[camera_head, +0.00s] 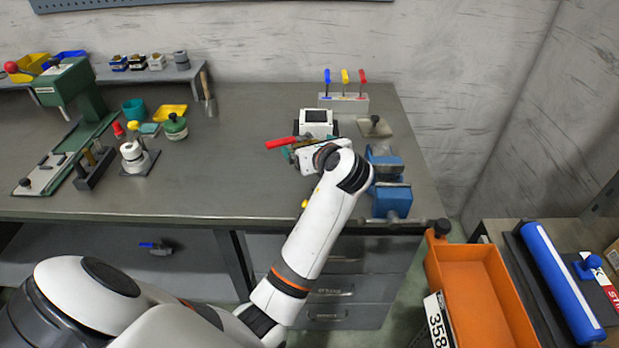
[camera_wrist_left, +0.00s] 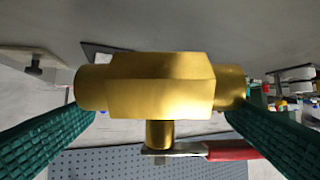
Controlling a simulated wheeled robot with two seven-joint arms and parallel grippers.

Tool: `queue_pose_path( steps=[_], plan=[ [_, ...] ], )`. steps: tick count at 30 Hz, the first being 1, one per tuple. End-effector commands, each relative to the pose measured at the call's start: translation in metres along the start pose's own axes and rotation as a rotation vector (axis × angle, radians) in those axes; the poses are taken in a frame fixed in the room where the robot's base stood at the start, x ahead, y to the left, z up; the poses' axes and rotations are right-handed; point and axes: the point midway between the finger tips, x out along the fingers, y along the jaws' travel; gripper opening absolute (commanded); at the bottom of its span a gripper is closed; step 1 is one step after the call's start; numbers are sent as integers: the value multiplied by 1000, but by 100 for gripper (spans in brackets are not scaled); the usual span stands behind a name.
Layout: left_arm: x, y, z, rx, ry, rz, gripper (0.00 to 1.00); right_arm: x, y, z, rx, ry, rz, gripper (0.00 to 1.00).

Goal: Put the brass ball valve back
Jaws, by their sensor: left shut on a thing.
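My left gripper (camera_wrist_left: 158,120) is shut on the brass ball valve (camera_wrist_left: 160,85). Its green ribbed fingers press on both ends of the brass body. The valve's red lever handle (camera_wrist_left: 230,150) shows to the lower right in the left wrist view. In the head view the red handle (camera_head: 281,143) sticks out to the left of my left gripper (camera_head: 291,152), over the right part of the bench. The brass body is mostly hidden there behind my wrist. My right gripper is not in view.
The grey bench (camera_head: 235,150) is clear in the middle. A white device with a screen (camera_head: 316,117) stands just behind my gripper, and a blue vise (camera_head: 391,198) to its right. A green press (camera_head: 65,85) stands left. An orange bin (camera_head: 485,295) is at the lower right.

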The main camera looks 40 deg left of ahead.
Motion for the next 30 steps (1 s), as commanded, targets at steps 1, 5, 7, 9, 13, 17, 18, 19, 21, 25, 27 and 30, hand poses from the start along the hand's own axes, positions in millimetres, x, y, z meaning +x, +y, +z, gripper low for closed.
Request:
queue_pose_path(
  steps=[1,5,7,9,13,17,18,19,21,25,27,30],
  plan=[
    [4,0,9,1,1,-1,49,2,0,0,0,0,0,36],
    [9,0,22,0,3,0,49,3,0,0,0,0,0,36],
    [11,0,26,0,3,1,49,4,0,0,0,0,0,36],
    [14,0,35,0,2,0,49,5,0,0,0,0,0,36],
    [22,0,55,2,1,0,49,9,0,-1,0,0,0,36],
    [27,0,67,0,3,1,49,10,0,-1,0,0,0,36],
    [28,1,67,-1,3,2,49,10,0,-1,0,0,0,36],
    [28,1,67,-1,4,2,49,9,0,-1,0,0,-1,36],
    [27,1,67,-2,4,2,49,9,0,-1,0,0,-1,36],
    [27,1,67,-1,4,2,49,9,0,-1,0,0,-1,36],
    [28,1,68,0,4,2,49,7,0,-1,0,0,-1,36],
    [29,1,70,0,0,1,100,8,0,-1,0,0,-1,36]
  ],
)
